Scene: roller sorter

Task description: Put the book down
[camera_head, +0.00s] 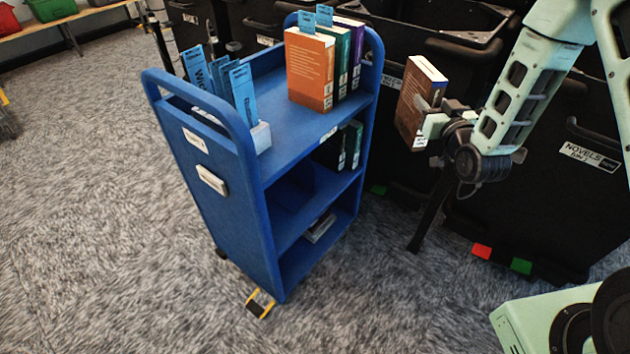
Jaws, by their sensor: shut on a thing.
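My gripper (437,121) is shut on a brown book (411,107) and holds it in the air, roughly upright and slightly tilted. The book is to the right of the blue cart (226,183), apart from it, in front of the black bins. Its cream page edges show at the top. The cart's top shelf (278,103) holds an orange book (310,72), a green book (344,57) and a purple book (356,42) standing together at its far right end, with blue slips sticking up from them.
A holder (260,137) with blue cards stands at the top shelf's left end; the shelf's middle is clear. More books (349,146) sit on the middle shelf. Black bins (535,195), one labelled NOVELS, stand behind and right. A yellow-edged wheel stop (260,304) lies by the cart's base.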

